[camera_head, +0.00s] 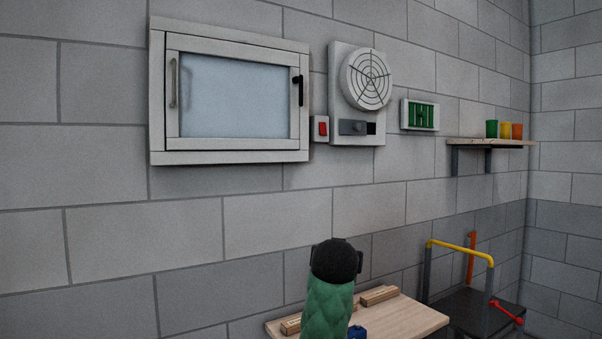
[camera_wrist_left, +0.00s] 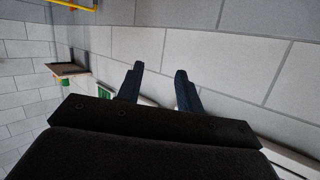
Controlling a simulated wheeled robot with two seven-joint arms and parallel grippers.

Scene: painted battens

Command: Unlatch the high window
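The high window (camera_head: 233,152) has a white frame and pale glass and is flat in its wall opening, looking closed. A silver pull handle (camera_head: 174,83) is on its left side. A black latch handle (camera_head: 299,90) is on its right side, hanging downward. In the left wrist view my left gripper (camera_wrist_left: 160,78) has its two dark fingers apart with nothing between them, facing the block wall. In the head view a green-sleeved arm of mine with a black end rises at bottom centre, below the window and apart from it; its fingers are hidden. My right gripper is not identifiable.
Below are a wooden table (camera_head: 413,318) and a yellow-railed step (camera_head: 462,249). Wall below the window is clear.

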